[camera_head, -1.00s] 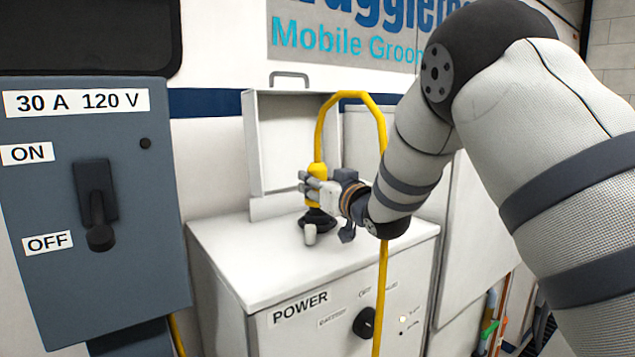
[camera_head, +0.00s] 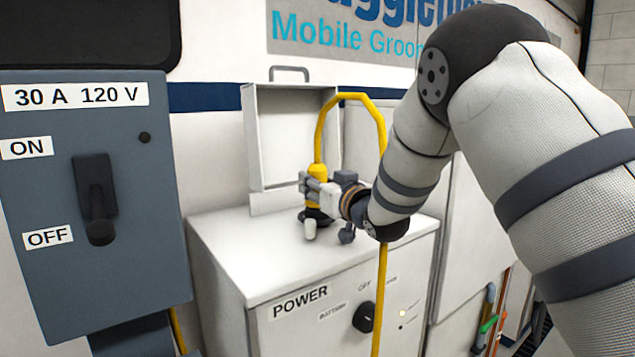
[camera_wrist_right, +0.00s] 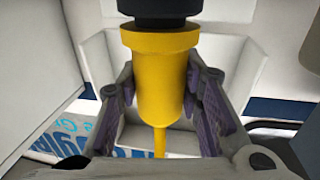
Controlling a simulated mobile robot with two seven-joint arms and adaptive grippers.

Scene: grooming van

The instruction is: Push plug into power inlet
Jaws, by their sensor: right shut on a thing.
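The yellow plug (camera_head: 319,171) stands roughly upright over the white cabinet top, its yellow cable looping up from its upper end. My right gripper (camera_head: 315,186) comes in from the right and is shut around the plug's yellow body. In the right wrist view the plug (camera_wrist_right: 165,85) sits between the two fingers of my gripper (camera_wrist_right: 163,105), with a black part (camera_wrist_right: 160,10) at its far end. In the head view a black part (camera_head: 312,214) shows below the plug at the cabinet top. I cannot tell plug end from power inlet there, nor how deeply they are joined. My left gripper is out of view.
The white cabinet (camera_head: 240,255) carries a POWER label and a black knob (camera_head: 364,317). A grey switch box (camera_head: 60,200) stands at left. The cabinet top's left part is clear.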

